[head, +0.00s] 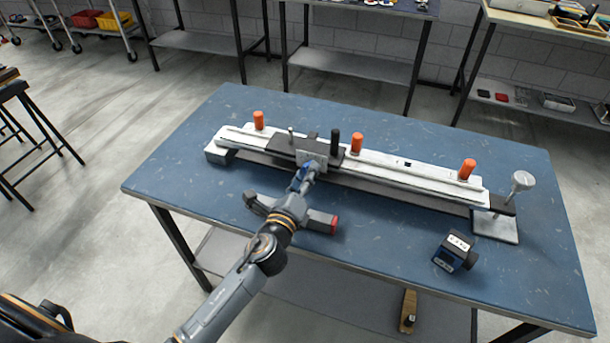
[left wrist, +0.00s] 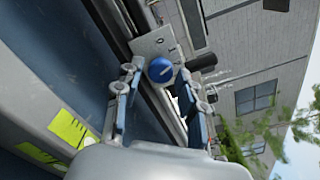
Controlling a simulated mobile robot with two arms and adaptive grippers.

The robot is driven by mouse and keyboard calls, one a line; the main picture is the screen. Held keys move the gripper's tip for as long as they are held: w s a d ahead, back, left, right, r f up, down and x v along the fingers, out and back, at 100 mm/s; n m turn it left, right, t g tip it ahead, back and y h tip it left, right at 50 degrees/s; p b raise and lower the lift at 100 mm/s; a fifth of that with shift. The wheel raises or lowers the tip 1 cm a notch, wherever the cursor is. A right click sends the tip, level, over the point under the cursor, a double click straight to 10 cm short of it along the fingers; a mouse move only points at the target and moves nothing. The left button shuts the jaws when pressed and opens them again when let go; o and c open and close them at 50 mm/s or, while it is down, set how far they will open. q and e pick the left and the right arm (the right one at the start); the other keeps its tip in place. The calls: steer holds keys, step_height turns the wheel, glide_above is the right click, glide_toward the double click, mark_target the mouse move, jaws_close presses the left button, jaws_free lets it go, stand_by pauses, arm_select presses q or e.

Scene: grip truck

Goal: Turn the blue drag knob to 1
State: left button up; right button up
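The blue drag knob (left wrist: 160,70) is round and sits on a light metal plate (left wrist: 148,45) with small dark markings, one like a 0. In the left wrist view it lies between the tips of my left gripper (left wrist: 158,82), whose fingers are spread with a gap on both sides. Which mark the knob points to is too small to tell. My right gripper is not in view.
The long rail fixture (head: 400,172) with several orange handles lies across the blue table (head: 190,180). A black handle (head: 335,137) stands on the carriage. A small dark box (head: 455,252) sits at the table's front right. The table's front left is clear.

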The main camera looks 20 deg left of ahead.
arm_select(q)
steer(key=s, duration=1.2)
steer(key=shift+a, duration=0.2)
